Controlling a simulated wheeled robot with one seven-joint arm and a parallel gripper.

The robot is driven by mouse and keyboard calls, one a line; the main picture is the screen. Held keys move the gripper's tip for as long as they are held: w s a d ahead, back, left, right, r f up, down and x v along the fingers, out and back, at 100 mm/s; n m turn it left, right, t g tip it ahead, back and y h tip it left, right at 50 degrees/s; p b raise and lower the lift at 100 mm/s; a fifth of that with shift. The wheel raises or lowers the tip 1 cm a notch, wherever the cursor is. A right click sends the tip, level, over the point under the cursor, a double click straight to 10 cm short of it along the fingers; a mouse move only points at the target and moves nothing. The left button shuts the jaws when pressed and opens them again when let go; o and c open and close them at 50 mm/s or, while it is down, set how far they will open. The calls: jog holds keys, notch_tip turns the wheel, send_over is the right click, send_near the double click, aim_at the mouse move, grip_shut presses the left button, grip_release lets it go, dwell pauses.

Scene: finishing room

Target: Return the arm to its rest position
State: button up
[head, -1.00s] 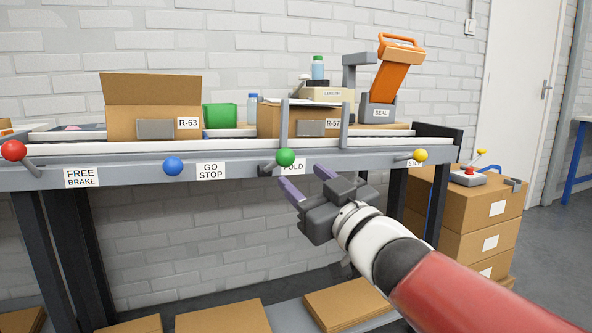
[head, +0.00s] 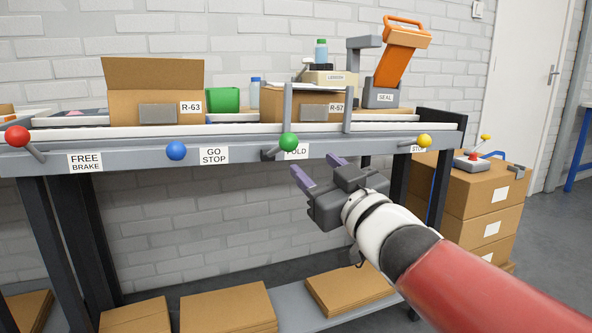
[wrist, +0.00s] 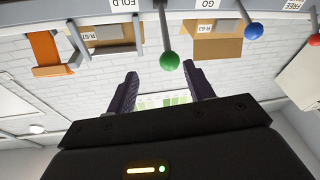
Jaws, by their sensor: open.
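My gripper (head: 318,172) is open and empty in the head view. It is in front of the bench, just below the green ball knob (head: 289,142) by the partly hidden FOLD label, and apart from it. In the wrist view, which appears upside down, both fingers of my gripper (wrist: 161,84) stand apart with nothing between them. The green knob (wrist: 169,61) shows beyond and above the gap between them. My arm reaches in from the lower right of the head view.
The bench edge (head: 120,143) carries a red knob (head: 17,136), a blue knob (head: 176,151) and a yellow knob (head: 424,141). Boxes R-63 (head: 135,80) and R-57 (head: 275,107) stand on the bench. Stacked cartons (head: 470,197) stand at right. Flat cardboard (head: 230,308) lies on the lower shelf.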

jog(key=s+d+f+m+g+h+p, duration=0.5)
jog(key=s+d+f+m+h+p, duration=0.1)
jog(key=d+f+h, duration=0.15)
jog(key=s+f+g+p, duration=0.4)
jog(key=s+f+g, duration=0.4)
jog(key=s, duration=0.5)
jog(key=shift+s+a+m, duration=0.25)
jog(key=shift+m, duration=0.05)
jog(key=shift+h, duration=0.25)
